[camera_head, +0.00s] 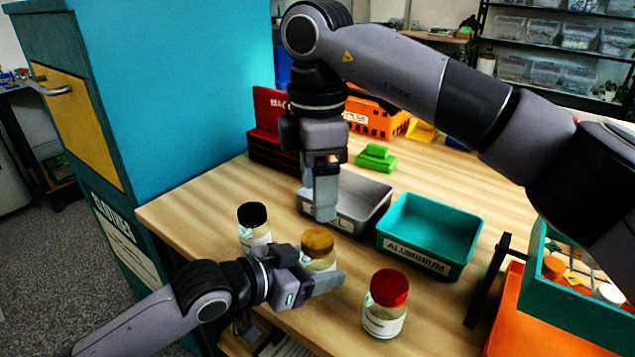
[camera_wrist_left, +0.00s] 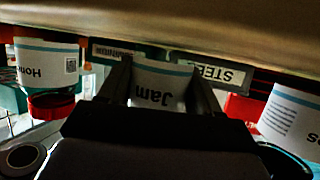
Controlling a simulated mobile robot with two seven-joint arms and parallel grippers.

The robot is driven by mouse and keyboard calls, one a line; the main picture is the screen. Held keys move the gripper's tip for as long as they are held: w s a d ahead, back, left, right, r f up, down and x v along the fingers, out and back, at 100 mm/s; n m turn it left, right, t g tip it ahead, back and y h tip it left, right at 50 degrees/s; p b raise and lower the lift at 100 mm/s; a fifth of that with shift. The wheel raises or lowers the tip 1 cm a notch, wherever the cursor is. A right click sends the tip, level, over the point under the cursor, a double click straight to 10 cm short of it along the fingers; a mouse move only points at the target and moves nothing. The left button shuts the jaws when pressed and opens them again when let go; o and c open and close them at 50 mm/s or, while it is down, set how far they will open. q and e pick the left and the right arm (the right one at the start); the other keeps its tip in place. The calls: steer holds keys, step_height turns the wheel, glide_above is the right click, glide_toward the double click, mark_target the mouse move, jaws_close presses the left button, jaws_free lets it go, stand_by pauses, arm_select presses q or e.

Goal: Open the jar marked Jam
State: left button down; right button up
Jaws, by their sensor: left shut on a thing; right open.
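The jar marked Jam (camera_head: 319,262) has a gold-brown lid (camera_head: 318,241) and stands upright near the table's front edge. My left gripper (camera_head: 322,281) is shut on the jar's body from the left. In the left wrist view, the Jam label (camera_wrist_left: 158,93) shows upside down between the two fingers (camera_wrist_left: 163,80). The lid is on the jar. My right gripper (camera_head: 322,212) points down, open and empty, above and behind the lid. Its fingers overlap in the head view.
A black-lidded jar (camera_head: 254,232) stands to the left and a red-lidded jar (camera_head: 386,312) to the right. Behind are a grey steel bin (camera_head: 366,205) and a teal aluminium bin (camera_head: 425,266). Green blocks (camera_head: 376,157), a red bin (camera_head: 266,145) and an orange crate (camera_head: 378,121) stand farther back.

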mark_target(317, 238)
steer(key=shift+f+m, duration=0.15)
steer(key=shift+m, duration=0.25)
steer(key=shift+f, duration=3.9)
